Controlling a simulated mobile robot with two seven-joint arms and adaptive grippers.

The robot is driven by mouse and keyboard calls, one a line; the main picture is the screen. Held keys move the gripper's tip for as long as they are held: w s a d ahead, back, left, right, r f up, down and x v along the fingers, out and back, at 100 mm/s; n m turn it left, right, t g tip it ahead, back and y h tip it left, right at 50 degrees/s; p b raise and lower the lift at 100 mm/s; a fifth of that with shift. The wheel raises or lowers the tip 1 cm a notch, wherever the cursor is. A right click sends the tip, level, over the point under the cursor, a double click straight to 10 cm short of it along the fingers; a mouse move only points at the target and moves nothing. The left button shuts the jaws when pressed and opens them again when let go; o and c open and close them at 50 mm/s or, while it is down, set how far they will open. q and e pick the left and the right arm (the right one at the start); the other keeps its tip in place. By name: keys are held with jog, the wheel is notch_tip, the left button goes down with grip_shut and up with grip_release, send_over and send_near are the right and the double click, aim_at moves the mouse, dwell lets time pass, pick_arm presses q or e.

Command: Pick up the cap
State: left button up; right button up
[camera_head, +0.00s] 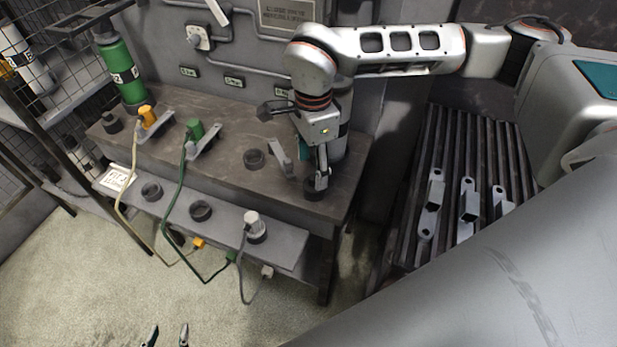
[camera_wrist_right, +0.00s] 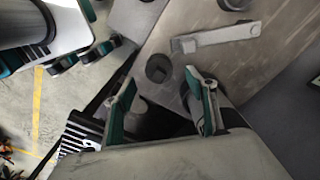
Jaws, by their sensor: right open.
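A dark round cap-like piece (camera_head: 313,190) sits at the right front corner of the bench top. In the right wrist view a dark round piece (camera_wrist_right: 158,68) with a recessed top lies on the bench, beyond the fingertips. I cannot tell which round piece is the cap. My right gripper (camera_head: 298,146) is over the right end of the bench, its fingers spread; one finger overlaps the corner piece. In the wrist view its fingers (camera_wrist_right: 160,84) are apart with nothing held. My left gripper (camera_head: 168,332) shows only two separated fingertips at the bottom edge, over the floor.
A grey cylinder stands behind the gripper. Cabled connectors, yellow (camera_head: 147,117) and green (camera_head: 195,129), occupy the bench's left. The lower shelf (camera_head: 178,204) holds more round pieces. Several brackets lie on a slatted surface right.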

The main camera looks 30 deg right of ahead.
aim_at(314, 178)
jog(key=shift+s+f, duration=0.35)
jog(key=shift+f, duration=0.55)
jog(key=f, duration=0.5)
jog(key=shift+w+d, duration=0.2)
jog(key=shift+c, duration=0.3)
jog(key=c, duration=1.1)
